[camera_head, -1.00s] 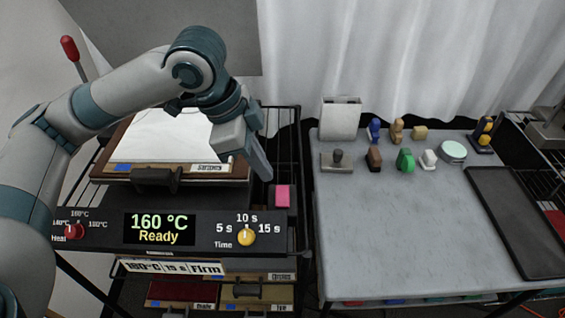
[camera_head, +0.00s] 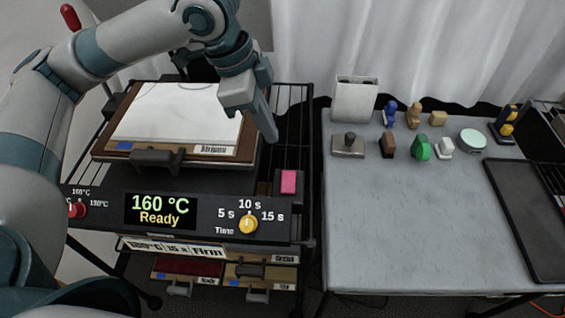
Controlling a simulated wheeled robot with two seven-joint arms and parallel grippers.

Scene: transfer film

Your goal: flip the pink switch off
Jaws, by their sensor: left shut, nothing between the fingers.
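The pink switch (camera_head: 289,182) is a small upright rectangular rocker on a dark housing. It sits at the right end of the heat press's black control panel (camera_head: 110,207). My left gripper (camera_head: 270,137) is shut and empty. Its fingertips point down, above and a little left of the switch in the picture, and appear apart from it. The display (camera_head: 160,209) reads "160 °C Ready". My right gripper is not in view.
A yellow time knob (camera_head: 248,224) and a red heat knob (camera_head: 77,209) are on the panel. A framed board (camera_head: 122,147) with a white sheet lies behind it. The grey table (camera_head: 410,230) at right holds several stamps and a dark tray (camera_head: 530,215).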

